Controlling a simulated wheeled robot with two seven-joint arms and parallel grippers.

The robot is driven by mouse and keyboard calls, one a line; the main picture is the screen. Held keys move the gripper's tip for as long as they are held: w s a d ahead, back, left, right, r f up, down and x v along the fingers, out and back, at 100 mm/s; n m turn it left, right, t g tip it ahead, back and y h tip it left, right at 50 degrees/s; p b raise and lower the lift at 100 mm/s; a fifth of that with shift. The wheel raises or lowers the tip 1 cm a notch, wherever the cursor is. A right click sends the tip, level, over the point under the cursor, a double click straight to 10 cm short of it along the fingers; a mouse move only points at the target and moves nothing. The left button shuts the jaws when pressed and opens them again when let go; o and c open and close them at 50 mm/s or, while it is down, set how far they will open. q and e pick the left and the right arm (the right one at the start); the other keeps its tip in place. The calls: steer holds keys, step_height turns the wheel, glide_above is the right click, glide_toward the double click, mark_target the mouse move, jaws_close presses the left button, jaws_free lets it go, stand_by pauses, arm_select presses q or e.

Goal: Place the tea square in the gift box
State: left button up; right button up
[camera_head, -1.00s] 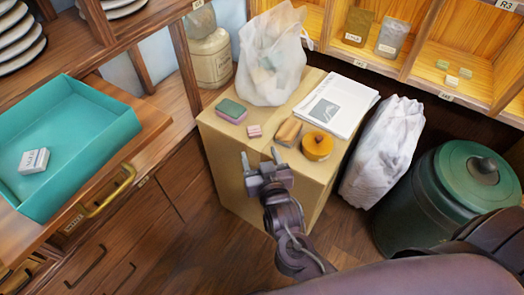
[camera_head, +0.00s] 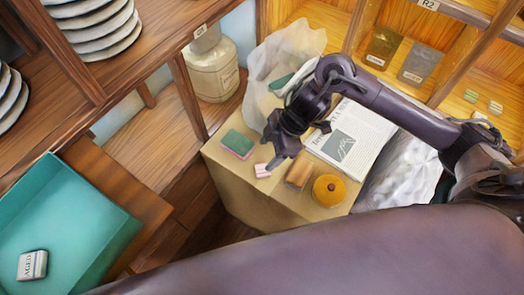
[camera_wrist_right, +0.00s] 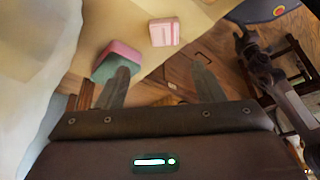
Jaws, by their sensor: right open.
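A small pink block (camera_head: 262,171), the likely tea square, lies on a cardboard box (camera_head: 240,195). It also shows in the right wrist view (camera_wrist_right: 164,32). The teal open box (camera_head: 65,215), which looks like the gift box, stands at the left with a grey block labelled AGED (camera_head: 32,265) inside. My right gripper (camera_head: 276,160) is over the cardboard box, just right of and close above the pink block. In the wrist view its fingers (camera_wrist_right: 160,75) are apart and empty, with the pink block beyond the tips. My left gripper is not seen.
A green-and-pink block (camera_head: 238,144) lies left of the pink one. A brown block (camera_head: 298,175) and an orange round cake (camera_head: 329,190) lie to the right. A newspaper (camera_head: 340,145) and a translucent bag (camera_head: 258,70) are behind. A jar (camera_head: 213,70) stands further back.

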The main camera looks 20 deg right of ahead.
mark_target(261, 170)
steer(key=x, duration=0.4)
steer(key=s+d+x, duration=0.1)
steer(key=x, duration=0.2)
steer(key=shift+f+b, duration=0.35)
steer(key=shift+b, duration=0.05)
steer(key=c, duration=1.1)
steer(key=shift+r, duration=0.1)
